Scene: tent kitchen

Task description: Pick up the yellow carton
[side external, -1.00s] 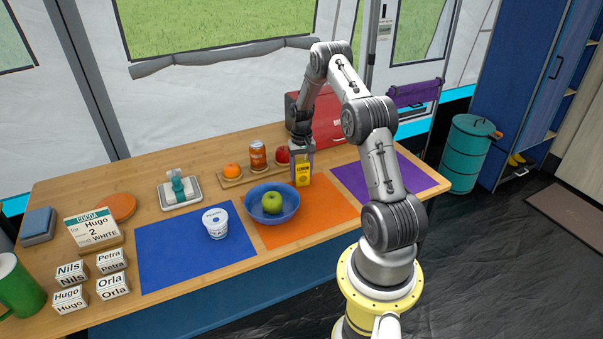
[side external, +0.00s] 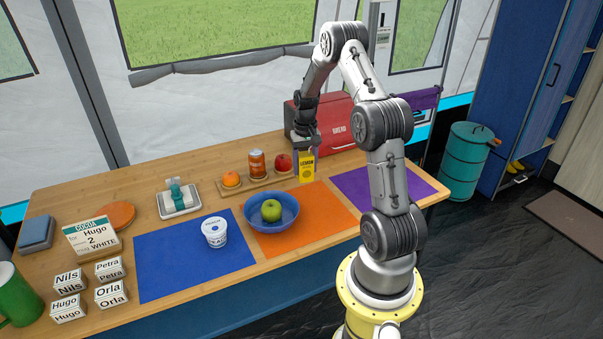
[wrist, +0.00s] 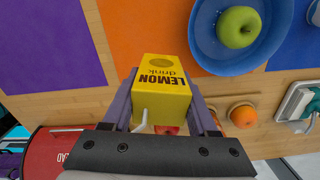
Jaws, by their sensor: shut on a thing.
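The yellow carton (side external: 306,168), a lemon drink box with a white straw, is between the fingers of my gripper (side external: 305,150) near the back edge of the orange mat. In the wrist view the carton (wrist: 160,92) fills the space between the two grey fingers of my gripper (wrist: 162,105), which touch it on both sides. It looks upright. The side view does not clearly show whether its base is clear of the table.
A blue bowl (side external: 284,220) with a green apple (side external: 271,210) stands left of the carton. A wooden tray (side external: 246,185) with an orange, a can and a red apple is behind it to the left. A red bread bin (side external: 338,128) is behind. The purple mat (side external: 385,187) is bare.

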